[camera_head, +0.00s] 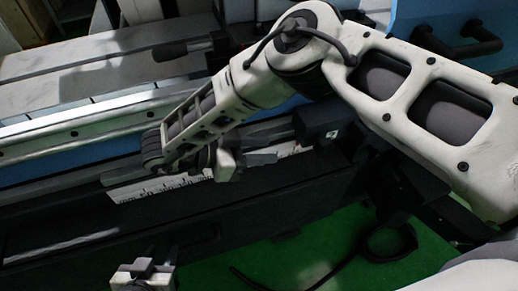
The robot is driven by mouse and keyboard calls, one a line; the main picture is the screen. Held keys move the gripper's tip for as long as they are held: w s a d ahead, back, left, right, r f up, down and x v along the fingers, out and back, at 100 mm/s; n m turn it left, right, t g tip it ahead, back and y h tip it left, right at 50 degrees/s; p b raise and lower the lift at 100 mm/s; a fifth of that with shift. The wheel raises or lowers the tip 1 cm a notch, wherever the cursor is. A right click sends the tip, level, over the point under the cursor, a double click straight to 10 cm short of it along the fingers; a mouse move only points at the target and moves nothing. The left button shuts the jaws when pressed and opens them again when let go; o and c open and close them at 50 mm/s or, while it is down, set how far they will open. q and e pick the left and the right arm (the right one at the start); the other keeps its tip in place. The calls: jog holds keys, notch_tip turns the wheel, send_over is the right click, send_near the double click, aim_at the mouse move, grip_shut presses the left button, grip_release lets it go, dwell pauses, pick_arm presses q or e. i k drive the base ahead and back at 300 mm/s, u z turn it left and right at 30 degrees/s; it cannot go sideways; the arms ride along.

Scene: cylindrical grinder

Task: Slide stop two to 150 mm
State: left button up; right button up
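A white graduated scale (150,189) runs along the front of the machine; its marks are too small to read. My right arm crosses from the right, and its gripper (229,162) is at the scale, covering part of it. Whether its fingers are shut on anything cannot be told. A dark block (318,119) with a small white mark sits on the rail right of this gripper, apparently one of the stops; its number cannot be read. Any other stop may be hidden by my arm. My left gripper (144,272) is low at the bottom edge, away from the scale, its finger opening unclear.
A bright metal rail (75,136) and a blue machine body (70,165) lie behind the scale. A blue panel with a black handle (468,40) is at the upper right. A black cable (340,268) lies on the green floor (300,250).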

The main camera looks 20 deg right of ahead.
aim_at(332, 119)
jog(key=k, duration=1)
